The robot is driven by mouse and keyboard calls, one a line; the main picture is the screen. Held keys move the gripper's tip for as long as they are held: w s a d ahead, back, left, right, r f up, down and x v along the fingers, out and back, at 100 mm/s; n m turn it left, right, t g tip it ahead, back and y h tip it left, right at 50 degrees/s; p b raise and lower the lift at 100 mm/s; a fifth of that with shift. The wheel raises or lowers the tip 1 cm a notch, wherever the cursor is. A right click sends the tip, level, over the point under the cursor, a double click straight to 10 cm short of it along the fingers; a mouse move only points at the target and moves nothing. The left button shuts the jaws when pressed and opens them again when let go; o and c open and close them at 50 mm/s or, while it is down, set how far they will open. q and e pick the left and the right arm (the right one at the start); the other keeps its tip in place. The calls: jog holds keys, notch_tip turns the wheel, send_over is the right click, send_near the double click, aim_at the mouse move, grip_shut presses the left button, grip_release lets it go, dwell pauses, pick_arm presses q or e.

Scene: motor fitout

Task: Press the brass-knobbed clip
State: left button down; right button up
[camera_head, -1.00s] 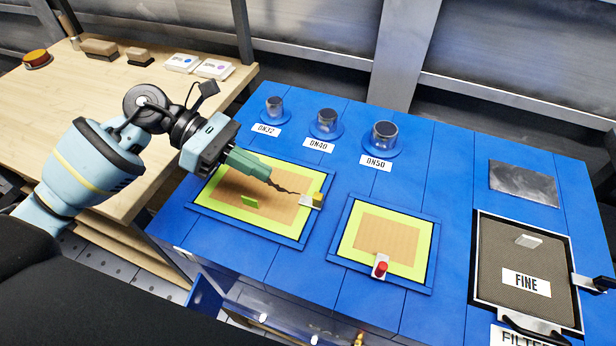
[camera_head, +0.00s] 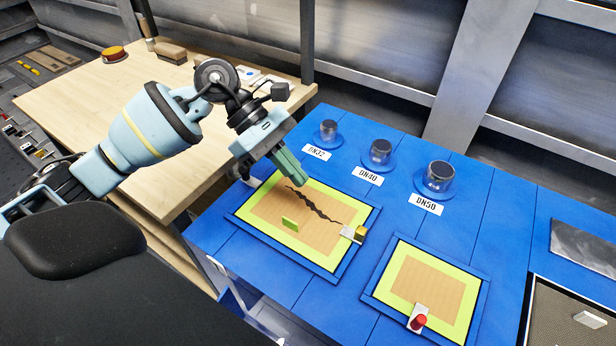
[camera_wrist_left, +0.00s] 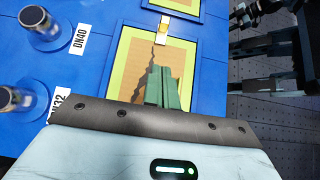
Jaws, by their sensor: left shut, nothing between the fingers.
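The brass-knobbed clip (camera_head: 358,233) is a pale plate with a yellow-brass block, at the right edge of the left framed panel (camera_head: 330,265). It also shows near the top of the left wrist view (camera_wrist_left: 163,30). A dark jagged crack (camera_head: 315,206) runs across this panel towards the clip. My left gripper (camera_head: 301,182) has green fingers, shut and empty, over the far edge of the panel near the crack's far end. Its fingertips (camera_wrist_left: 164,70) point towards the clip and are apart from it. My right gripper is not in view.
A second panel with a red-knobbed clip (camera_head: 418,318) lies to the right. A small green tab (camera_head: 290,224) stands on the left panel. Three capped ports, DN32 (camera_head: 328,133), DN40 (camera_head: 380,153) and DN50 (camera_head: 438,180), stand behind the panels. A wooden table (camera_head: 150,110) is at left.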

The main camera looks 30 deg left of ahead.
aim_at(365, 232)
pick_arm(q)
jog(key=x, duration=0.8)
jog(key=shift+r+p, duration=0.1)
jog(key=shift+p, duration=0.3)
jog(key=d+p, duration=0.1)
jog(key=d, duration=0.2)
jog(key=shift+d, duration=0.6)
jog(key=d, duration=0.3)
jog(key=shift+s+d, duration=0.15)
jog(key=shift+d, duration=0.05)
jog(key=shift+a, duration=0.1)
